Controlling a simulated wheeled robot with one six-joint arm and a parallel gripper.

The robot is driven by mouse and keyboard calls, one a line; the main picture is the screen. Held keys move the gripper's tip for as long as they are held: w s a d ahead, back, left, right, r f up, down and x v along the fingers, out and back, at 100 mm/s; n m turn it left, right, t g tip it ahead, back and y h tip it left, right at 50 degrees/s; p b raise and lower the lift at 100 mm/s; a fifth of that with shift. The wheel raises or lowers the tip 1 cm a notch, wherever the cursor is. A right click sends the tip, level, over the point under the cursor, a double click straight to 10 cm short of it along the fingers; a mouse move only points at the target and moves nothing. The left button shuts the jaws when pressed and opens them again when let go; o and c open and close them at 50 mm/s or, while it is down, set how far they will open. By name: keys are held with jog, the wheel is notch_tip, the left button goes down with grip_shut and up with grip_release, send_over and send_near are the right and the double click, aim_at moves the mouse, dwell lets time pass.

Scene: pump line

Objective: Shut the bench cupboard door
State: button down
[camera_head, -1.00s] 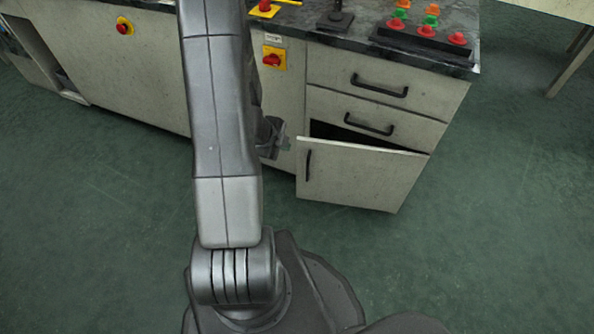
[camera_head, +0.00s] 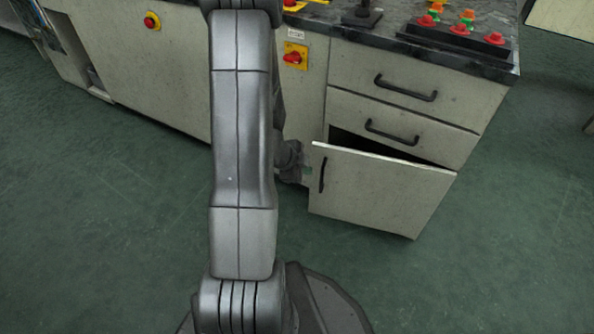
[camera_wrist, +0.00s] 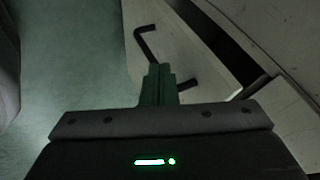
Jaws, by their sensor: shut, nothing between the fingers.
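The bench cupboard door (camera_head: 382,190) is a pale panel below two drawers. It stands ajar, its left, handle side swung out from the bench, with a dark gap (camera_head: 375,146) above its top edge. Its black handle (camera_head: 322,174) is near the left edge. My gripper (camera_head: 306,174) is just left of that edge, partly hidden behind my arm. In the wrist view my gripper (camera_wrist: 158,78) has its green fingers together and empty, with the door (camera_wrist: 185,40) and its handle (camera_wrist: 144,42) beyond them. I cannot tell whether the fingers touch the door.
The drawers (camera_head: 405,92) above the door are closed. The dark worktop (camera_head: 400,32) holds a button panel (camera_head: 460,32) and a joystick (camera_head: 362,14). A red switch (camera_head: 294,57) is on the bench front. Green floor (camera_head: 520,230) is clear in front and to the right.

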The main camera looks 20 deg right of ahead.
aim_at(317, 164)
jog(key=shift+w+d, duration=0.65)
jog(key=shift+w, duration=0.15)
jog(key=shift+w+d, duration=0.6)
jog(key=shift+w, duration=0.2)
